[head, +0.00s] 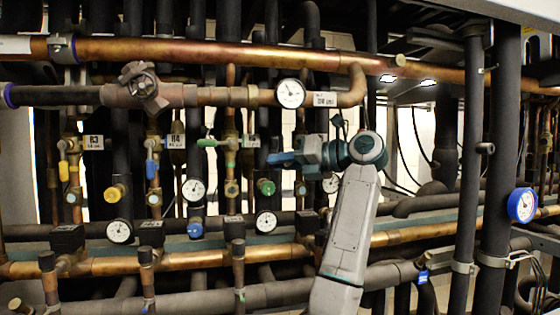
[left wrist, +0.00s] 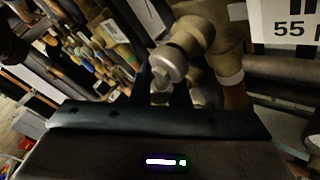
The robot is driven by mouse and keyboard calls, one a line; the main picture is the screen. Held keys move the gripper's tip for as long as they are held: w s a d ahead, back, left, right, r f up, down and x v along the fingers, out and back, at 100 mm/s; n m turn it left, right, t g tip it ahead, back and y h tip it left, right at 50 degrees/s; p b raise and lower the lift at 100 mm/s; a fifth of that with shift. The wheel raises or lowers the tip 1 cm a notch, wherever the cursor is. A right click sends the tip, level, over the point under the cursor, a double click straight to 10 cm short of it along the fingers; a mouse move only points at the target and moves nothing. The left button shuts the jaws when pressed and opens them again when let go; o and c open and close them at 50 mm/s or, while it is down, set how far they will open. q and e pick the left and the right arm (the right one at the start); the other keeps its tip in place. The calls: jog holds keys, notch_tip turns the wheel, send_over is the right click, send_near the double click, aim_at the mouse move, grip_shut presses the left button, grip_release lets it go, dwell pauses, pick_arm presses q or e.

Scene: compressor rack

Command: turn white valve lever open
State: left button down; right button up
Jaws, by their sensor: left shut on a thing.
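My left gripper (head: 282,159) reaches in from the right side of the rack, its blue fingers pointing left among the vertical pipes. It is shut on a small part of a valve there, which its fingers hide in the head view. In the left wrist view a pale, rounded valve part (left wrist: 168,62) sits just beyond the dark gripper body (left wrist: 160,122), by the fingers. This looks like the white valve lever, but its full shape and angle cannot be made out. My right gripper is not in view.
Neighbouring valves have a yellow lever (head: 63,170), a blue lever (head: 151,168) and a green lever (head: 208,143). Gauges (head: 290,93) and a copper pipe (head: 200,51) surround the arm closely. A label reading 55 (left wrist: 290,28) hangs near the valve.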

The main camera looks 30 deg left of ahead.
pick_arm(q)
jog(key=shift+w+d+f+n+t+h, duration=0.35)
jog(key=shift+w+f+n+t+h, duration=0.1)
jog(key=shift+n+h, duration=0.3)
jog(key=shift+w+d+f+n+t+h, duration=0.4)
jog(key=shift+n+h, duration=0.15)
jog(key=shift+h, duration=0.3)
jog(key=c, duration=1.4)
grip_release()
